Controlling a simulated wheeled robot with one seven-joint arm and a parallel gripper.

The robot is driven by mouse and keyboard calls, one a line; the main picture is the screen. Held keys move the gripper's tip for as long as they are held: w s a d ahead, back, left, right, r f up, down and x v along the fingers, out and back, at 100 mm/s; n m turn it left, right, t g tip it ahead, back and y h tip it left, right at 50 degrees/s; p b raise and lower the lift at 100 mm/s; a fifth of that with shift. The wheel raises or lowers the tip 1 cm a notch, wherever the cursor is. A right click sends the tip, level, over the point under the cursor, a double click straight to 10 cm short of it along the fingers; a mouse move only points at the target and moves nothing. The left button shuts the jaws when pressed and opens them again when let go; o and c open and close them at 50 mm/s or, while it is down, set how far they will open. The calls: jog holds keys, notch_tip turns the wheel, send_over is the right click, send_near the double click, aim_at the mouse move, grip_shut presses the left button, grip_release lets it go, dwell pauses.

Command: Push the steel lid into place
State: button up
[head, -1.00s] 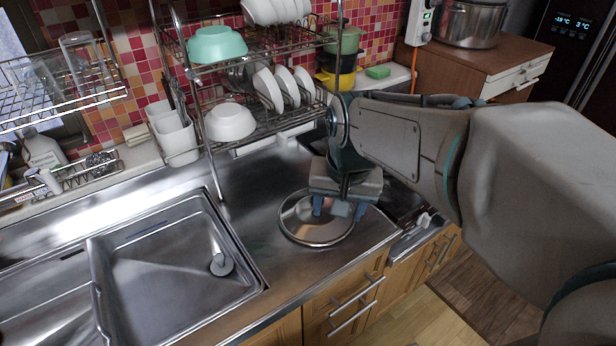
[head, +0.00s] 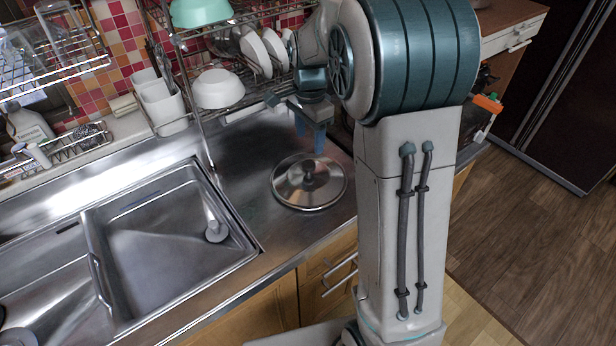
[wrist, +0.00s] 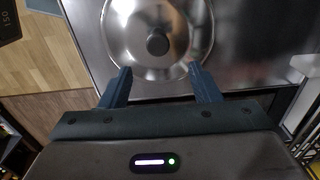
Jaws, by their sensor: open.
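The round steel lid (head: 309,182) with a dark knob lies flat on the steel counter, right of the sink. It also fills the top middle of the wrist view (wrist: 122,42), its upper edge cut off by the frame. My gripper (head: 311,142) is open and empty, above the counter just beyond the lid's far edge in the head view. In the wrist view my two blue fingers (wrist: 159,72) are spread apart near the lid's rim, with the knob beyond them. I cannot tell whether the fingertips touch the lid; they look raised above it.
The sink (head: 165,250) is left of the lid. A wire dish rack (head: 255,100) with a white bowl (head: 218,89) and plates stands behind. A white utensil holder (head: 163,105) is at its left. Counter between sink and lid is clear. My arm hides the counter's right part.

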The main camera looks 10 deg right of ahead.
aim_at(309, 164)
jog(key=f, duration=0.7)
jog(key=shift+s+a+f+p, duration=0.15)
jog(key=shift+s+f+p, duration=0.05)
jog(key=shift+f+p, duration=0.2)
grip_shut()
